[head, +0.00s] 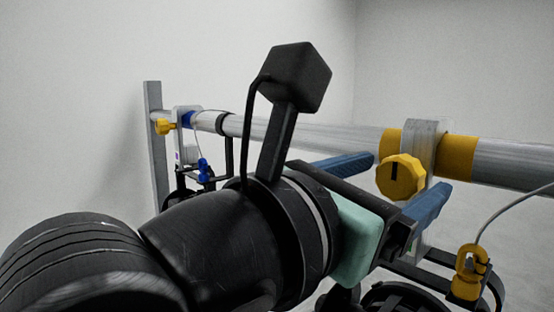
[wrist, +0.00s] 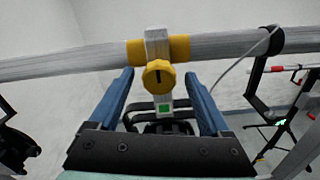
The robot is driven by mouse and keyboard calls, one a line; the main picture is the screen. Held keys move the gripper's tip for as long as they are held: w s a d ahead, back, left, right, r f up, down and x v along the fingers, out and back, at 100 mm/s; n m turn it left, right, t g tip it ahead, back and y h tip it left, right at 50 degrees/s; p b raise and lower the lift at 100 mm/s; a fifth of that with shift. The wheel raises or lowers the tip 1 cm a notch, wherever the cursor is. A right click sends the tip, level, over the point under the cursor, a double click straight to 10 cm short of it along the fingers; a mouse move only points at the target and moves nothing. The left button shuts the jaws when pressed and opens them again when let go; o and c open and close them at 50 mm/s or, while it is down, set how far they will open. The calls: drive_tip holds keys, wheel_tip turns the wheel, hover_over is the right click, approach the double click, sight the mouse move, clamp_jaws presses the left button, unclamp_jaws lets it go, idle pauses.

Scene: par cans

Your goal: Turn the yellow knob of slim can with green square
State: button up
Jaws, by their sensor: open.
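The yellow knob (head: 401,177) sits on the front of a grey clamp on the horizontal pipe. In the wrist view the knob (wrist: 158,75) has a dark slot, and a green square (wrist: 165,108) shows on the bracket below it. The can (wrist: 165,127) under it is black and mostly hidden behind my gripper. My gripper (head: 402,182) is open, with one blue finger on each side of the knob in the picture. In the wrist view the knob lies between and slightly beyond the fingertips (wrist: 158,78). I see no contact.
The metal pipe (head: 515,165) runs across, with yellow bands beside the clamp. A yellow safety-cable clip (head: 470,272) hangs at the lower right. Other fixtures show at the right in the wrist view.

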drive_tip(key=shift+w+d, duration=0.3)
drive_tip(key=shift+c, duration=0.3)
clamp_jaws()
